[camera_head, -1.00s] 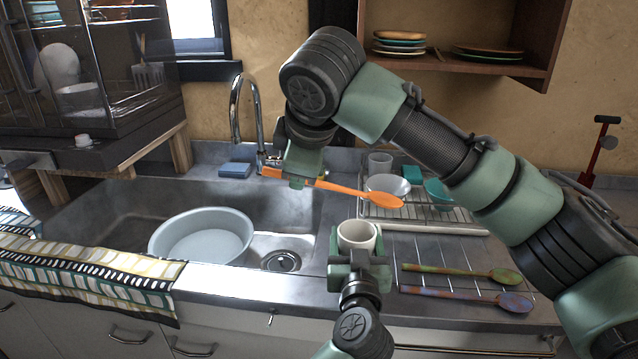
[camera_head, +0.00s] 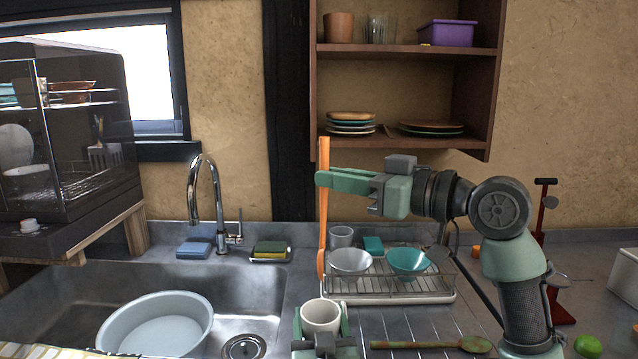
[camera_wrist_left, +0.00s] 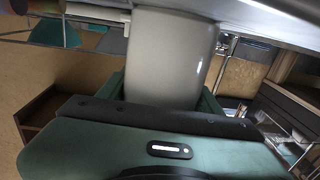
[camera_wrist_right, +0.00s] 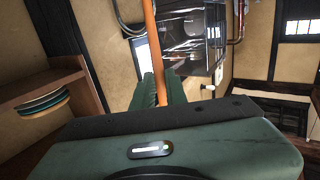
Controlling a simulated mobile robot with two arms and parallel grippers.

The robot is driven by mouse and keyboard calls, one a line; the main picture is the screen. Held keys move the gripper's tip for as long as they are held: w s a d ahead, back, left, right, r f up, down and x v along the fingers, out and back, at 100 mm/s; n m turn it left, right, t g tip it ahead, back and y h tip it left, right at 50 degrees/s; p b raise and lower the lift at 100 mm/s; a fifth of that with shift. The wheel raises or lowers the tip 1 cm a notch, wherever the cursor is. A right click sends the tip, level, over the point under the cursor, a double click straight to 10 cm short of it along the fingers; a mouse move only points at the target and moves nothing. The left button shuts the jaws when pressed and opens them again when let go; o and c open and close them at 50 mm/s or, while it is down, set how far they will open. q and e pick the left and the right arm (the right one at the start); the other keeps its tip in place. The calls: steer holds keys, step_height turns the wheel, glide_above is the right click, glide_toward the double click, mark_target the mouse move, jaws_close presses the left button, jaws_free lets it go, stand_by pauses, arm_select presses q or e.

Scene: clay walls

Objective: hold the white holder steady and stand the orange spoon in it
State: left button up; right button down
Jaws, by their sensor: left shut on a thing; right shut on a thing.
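The white holder (camera_head: 321,315) is upright at the counter's front, in the lower middle of the head view. My left gripper (camera_head: 323,340) is shut on it; the holder (camera_wrist_left: 170,60) also fills the middle of the left wrist view. The orange spoon (camera_head: 322,215) hangs nearly vertical above and slightly behind the holder in the head view, apart from it. My right gripper (camera_head: 326,180) is shut on the spoon's upper part, and the spoon's shaft (camera_wrist_right: 153,50) shows between the fingers in the right wrist view.
A dish rack (camera_head: 400,297) with a white bowl (camera_head: 350,262) and a teal bowl (camera_head: 409,261) stands behind the holder. A patterned spoon (camera_head: 440,344) lies to the right. The sink with a pale basin (camera_head: 155,325) is at left. A wall shelf (camera_head: 400,150) is above.

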step_height(320, 180, down, 13)
stand_by(1.3)
steer(key=shift+r, duration=0.1)
steer(key=c, duration=1.3)
jaws_free()
steer(key=shift+c, duration=0.2)
steer(key=v, duration=1.2)
